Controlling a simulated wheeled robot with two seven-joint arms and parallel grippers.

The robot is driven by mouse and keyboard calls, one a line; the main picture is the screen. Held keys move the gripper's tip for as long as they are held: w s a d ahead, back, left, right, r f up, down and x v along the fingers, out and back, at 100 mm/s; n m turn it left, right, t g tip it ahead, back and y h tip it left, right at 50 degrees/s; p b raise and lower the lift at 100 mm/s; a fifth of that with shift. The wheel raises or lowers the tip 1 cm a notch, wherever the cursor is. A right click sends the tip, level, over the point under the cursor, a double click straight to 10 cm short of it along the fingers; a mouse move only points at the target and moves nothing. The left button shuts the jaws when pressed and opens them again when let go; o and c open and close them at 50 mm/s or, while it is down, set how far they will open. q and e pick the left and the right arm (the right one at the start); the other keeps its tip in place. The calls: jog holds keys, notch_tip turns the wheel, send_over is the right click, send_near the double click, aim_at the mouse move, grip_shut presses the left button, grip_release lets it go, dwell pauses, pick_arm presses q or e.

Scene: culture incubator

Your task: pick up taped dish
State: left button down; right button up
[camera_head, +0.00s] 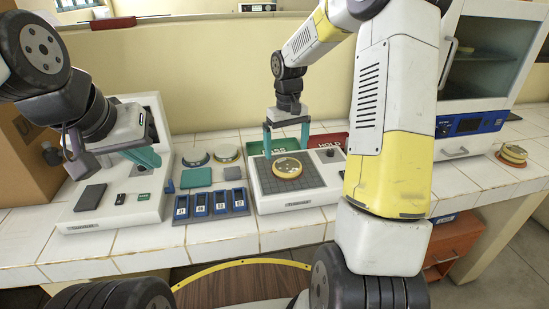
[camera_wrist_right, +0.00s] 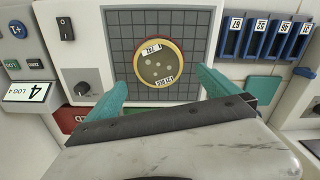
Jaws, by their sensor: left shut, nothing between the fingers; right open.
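The dish with a yellow-orange band around its rim (camera_head: 288,167) lies flat on the dark gridded plate of a white device (camera_head: 258,195). My right gripper (camera_head: 287,150) is open above the dish, pointing down, with a teal finger to either side. In the wrist view its fingertips (camera_wrist_right: 158,78) flank the dish with gaps, not touching it. My left gripper (camera_head: 150,158) is shut and empty above the white device at the left.
A green bin (camera_head: 268,147) and a red HOLD bin (camera_head: 327,141) stand behind the plate. A rack of blue numbered slots (camera_head: 211,203) is left of it. Two round discs (camera_head: 228,152) lie further back. A dish stack (camera_head: 513,154) and an incubator (camera_head: 490,60) are at right.

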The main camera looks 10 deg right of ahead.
aim_at(287, 165)
jog(key=f, duration=0.6)
jog(key=shift+s+d+f, duration=0.15)
jog(key=shift+s, duration=0.1)
jog(key=c, duration=1.6)
